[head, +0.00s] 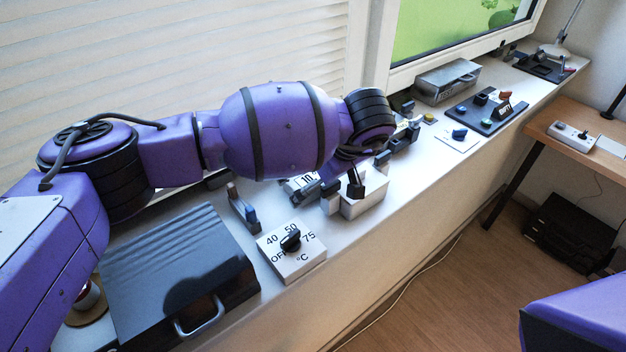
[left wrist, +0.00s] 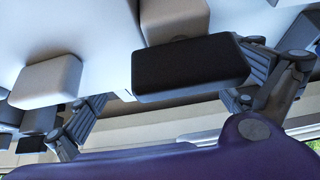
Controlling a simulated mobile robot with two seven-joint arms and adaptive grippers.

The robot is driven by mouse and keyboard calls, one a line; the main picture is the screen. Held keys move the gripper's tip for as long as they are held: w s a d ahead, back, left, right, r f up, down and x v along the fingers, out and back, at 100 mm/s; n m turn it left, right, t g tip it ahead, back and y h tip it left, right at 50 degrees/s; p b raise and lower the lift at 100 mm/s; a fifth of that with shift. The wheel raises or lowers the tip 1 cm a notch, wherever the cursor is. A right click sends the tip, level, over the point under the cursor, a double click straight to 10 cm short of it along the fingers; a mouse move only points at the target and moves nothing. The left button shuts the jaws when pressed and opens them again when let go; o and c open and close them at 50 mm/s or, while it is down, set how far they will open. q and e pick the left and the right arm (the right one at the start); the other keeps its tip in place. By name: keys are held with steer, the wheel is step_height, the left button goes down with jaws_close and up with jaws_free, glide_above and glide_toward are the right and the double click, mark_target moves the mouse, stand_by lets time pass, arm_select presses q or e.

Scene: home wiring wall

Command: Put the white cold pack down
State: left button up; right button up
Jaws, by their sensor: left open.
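I cannot make out a white cold pack with certainty in either view. My left gripper (head: 354,178) reaches over the white sill and points down, with its fingers apart. Below it stands a pale box (head: 364,204) with a black upright part on top. In the left wrist view, the open fingers of my left gripper (left wrist: 178,98) stand on either side of a black block (left wrist: 190,66), with pale blocks near it. I cannot tell whether the fingers touch anything. My right gripper is out of view.
A white dial box (head: 292,258) and a dark case with a handle (head: 178,270) stand on the near sill (head: 412,200). A grey metal box (head: 448,80), a blue-knobbed plate (head: 459,137) and a dark button panel (head: 486,112) stand farther along. A wooden desk (head: 570,115) is at right.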

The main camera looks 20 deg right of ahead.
arm_select(q)
steer(key=shift+r, duration=0.15)
steer(key=c, duration=1.3)
